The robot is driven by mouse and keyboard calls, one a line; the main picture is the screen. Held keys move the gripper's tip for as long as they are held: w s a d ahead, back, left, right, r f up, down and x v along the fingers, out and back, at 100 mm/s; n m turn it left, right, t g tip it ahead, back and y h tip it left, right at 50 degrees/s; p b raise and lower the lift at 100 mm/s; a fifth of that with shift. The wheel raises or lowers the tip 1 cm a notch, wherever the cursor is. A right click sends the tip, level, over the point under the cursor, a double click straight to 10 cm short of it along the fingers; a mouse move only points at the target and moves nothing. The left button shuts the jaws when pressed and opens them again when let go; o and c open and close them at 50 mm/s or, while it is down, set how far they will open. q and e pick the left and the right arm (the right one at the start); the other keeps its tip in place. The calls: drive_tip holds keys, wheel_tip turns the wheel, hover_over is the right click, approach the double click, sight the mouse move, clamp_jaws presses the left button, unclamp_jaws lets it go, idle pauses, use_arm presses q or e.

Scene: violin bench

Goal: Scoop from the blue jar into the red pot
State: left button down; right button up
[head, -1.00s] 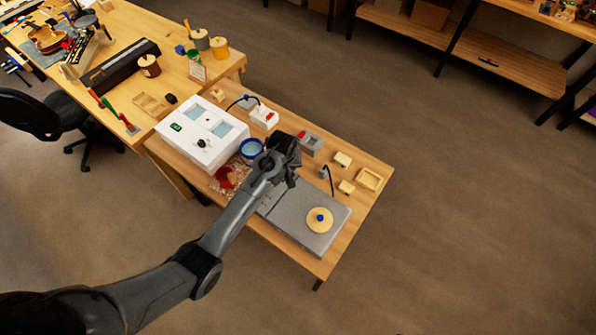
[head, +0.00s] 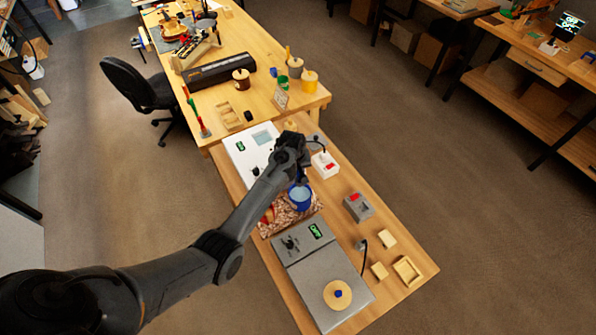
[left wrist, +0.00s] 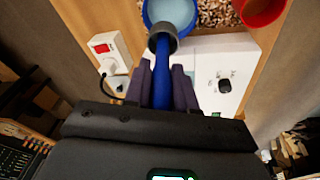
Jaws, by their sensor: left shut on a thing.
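The blue jar (head: 299,197) stands on the bench with a pale blue surface inside. It also shows at the top of the left wrist view (left wrist: 172,12). The red pot (left wrist: 262,9) is beside it on the right there; in the head view my arm mostly hides it. My left gripper (left wrist: 162,90) is shut on the blue handle of a scoop (left wrist: 161,72). The scoop's grey cup (left wrist: 162,36) overlaps the jar's near rim in the left wrist view; I cannot tell whether it touches or holds anything. My right gripper is not in view.
A white unit (head: 240,150) with a dial stands beside the jar. A grey plate unit (head: 310,265) with a round wooden lid (head: 337,294) is in front. A white switch box (head: 325,165), a grey box (head: 358,206) and a wooden tray (head: 408,270) lie to the right.

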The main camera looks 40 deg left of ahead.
use_arm(q)
drive_tip(key=b+x, duration=0.2)
drive_tip(key=s+b+x, duration=0.1)
drive_tip(key=b+x, duration=0.2)
drive_tip(key=shift+d+f+b, duration=0.2)
drive_tip(key=shift+f+b, duration=0.15)
drive_tip(key=shift+f, duration=0.05)
drive_tip(key=shift+s+d+b+x, duration=0.1)
drive_tip(key=shift+s+b+x, duration=0.15)
drive_tip(key=shift+b+x, duration=0.6)
drive_tip(key=shift+s+d+b+x, duration=0.1)
drive_tip(key=shift+s+b+x, duration=0.2)
drive_tip(key=shift+x, duration=1.05)
drive_tip(key=shift+s+d+b+x, duration=0.1)
drive_tip(key=shift+s+b+x, duration=0.1)
drive_tip(key=shift+b+x, duration=0.65)
drive_tip(key=shift+f, duration=0.45)
drive_tip(key=shift+r+p, duration=0.1)
drive_tip(key=shift+p, duration=0.3)
